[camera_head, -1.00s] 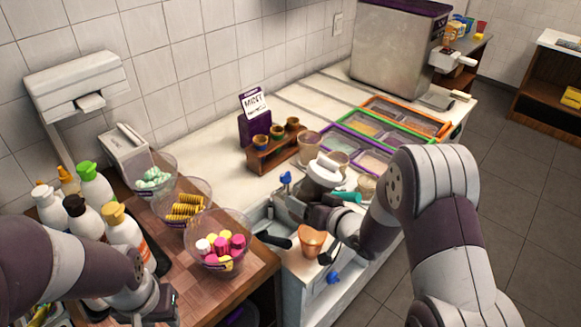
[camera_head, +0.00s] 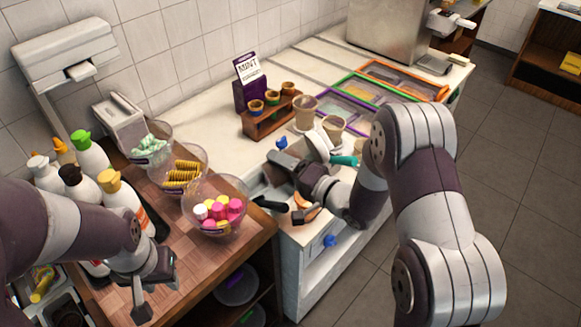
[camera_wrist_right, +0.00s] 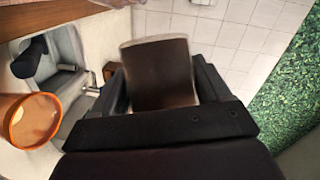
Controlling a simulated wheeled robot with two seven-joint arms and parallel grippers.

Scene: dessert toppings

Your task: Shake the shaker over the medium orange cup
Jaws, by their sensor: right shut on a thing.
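In the right wrist view the shaker (camera_wrist_right: 162,75) is a brown container with a pale rim, between the fingers. The orange cup (camera_head: 302,202) is at the counter's front edge, below the gripper in the head view and partly hidden by dark parts. In the right wrist view the cup (camera_wrist_right: 30,122) is left of the gripper, apart from the shaker, its round opening visible.
Bowls of pink and yellow sweets (camera_head: 217,212), wafers (camera_head: 182,172) and mint pieces (camera_head: 150,146) stand on the wooden board. Bottles (camera_head: 122,195) crowd the left. A wooden cup rack (camera_head: 270,117) and topping trays (camera_head: 385,82) are behind the right arm.

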